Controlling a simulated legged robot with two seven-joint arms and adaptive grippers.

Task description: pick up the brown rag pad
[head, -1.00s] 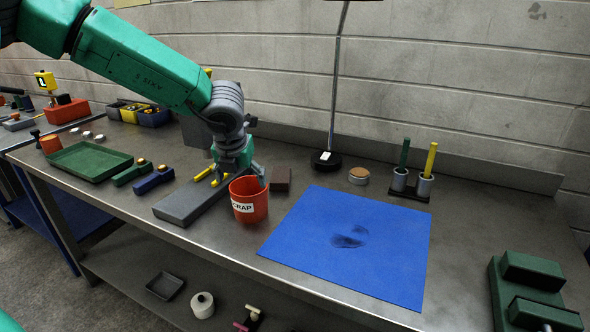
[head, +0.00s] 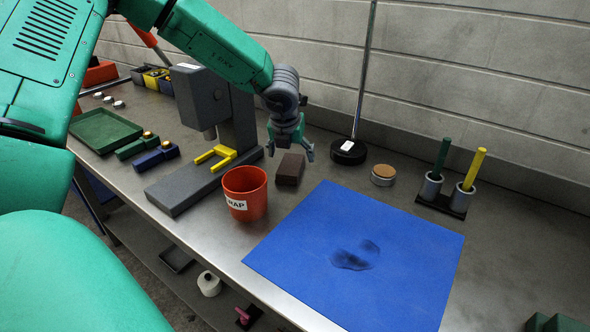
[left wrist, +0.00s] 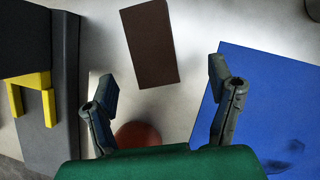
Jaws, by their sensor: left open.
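The brown rag pad (head: 290,169) is a dark brown block lying flat on the metal bench, between the grey press and the blue mat. It also shows in the left wrist view (left wrist: 150,44), top centre, beyond my fingertips. My left gripper (head: 291,153) is above the pad in the head view, its fingers spread and pointing down. My right gripper is not in view.
A red scrap bin (head: 245,193) stands just in front of the pad. The grey press (head: 180,190) with a yellow fork (head: 215,157) is at its left, the blue mat (head: 360,255) at its right. A black lamp base (head: 348,151) and a cork-topped tin (head: 383,175) stand behind.

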